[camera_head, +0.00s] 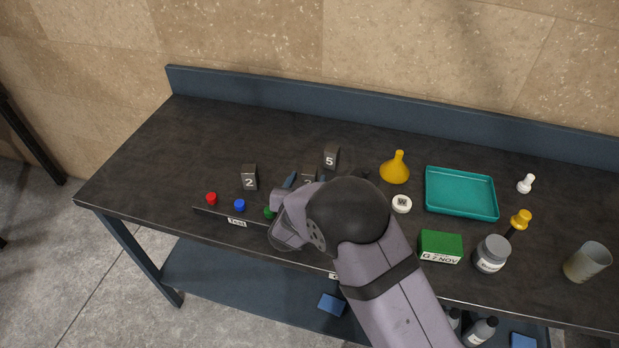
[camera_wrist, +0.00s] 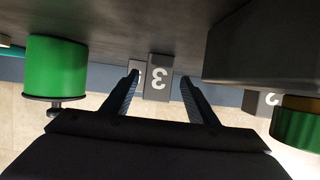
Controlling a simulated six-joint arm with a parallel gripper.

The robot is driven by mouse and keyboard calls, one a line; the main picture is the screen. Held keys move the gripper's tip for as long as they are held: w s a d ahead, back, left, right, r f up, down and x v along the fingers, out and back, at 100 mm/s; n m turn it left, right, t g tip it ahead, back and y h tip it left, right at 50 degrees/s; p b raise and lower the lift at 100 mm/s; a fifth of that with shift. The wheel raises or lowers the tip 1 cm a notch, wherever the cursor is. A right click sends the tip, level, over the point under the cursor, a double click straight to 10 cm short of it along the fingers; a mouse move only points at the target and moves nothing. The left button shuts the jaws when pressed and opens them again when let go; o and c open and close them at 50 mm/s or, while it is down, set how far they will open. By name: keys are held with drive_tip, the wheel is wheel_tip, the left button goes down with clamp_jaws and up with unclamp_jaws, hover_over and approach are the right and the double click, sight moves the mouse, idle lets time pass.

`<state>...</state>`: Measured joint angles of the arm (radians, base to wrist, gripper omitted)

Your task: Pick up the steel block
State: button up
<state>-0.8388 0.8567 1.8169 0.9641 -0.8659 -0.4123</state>
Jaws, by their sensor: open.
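Several small grey metal blocks with white numbers stand on the dark bench. Block 2 (camera_head: 249,178) and block 5 (camera_head: 331,157) show clearly in the head view. A third block (camera_head: 309,174) is partly hidden by my wrist. In the wrist view, which is upside down, a block marked 3 (camera_wrist: 158,80) stands ahead, in line with the gap between the fingers. My gripper (camera_wrist: 160,92) is open, with nothing visible held. Contact with the block cannot be told. In the head view my wrist hides most of the fingers.
A low dark bar with red (camera_head: 211,198) and blue (camera_head: 239,205) knobs lies in front. A green cylinder (camera_wrist: 56,67) and a large dark form (camera_wrist: 262,48) flank my fingers. The bench's left end is clear.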

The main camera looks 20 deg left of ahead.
sight(312, 170)
drive_tip(key=shift+r+p+x, duration=0.15)
drive_tip(key=shift+p+x, duration=0.4)
drive_tip(key=shift+x, duration=0.65)
drive_tip(key=shift+r+p+x, duration=0.1)
drive_tip(key=shift+p+x, duration=0.4)
drive_tip(key=shift+x, duration=1.45)
drive_tip(key=shift+d, duration=0.15)
clamp_jaws()
drive_tip(key=shift+r, duration=0.2)
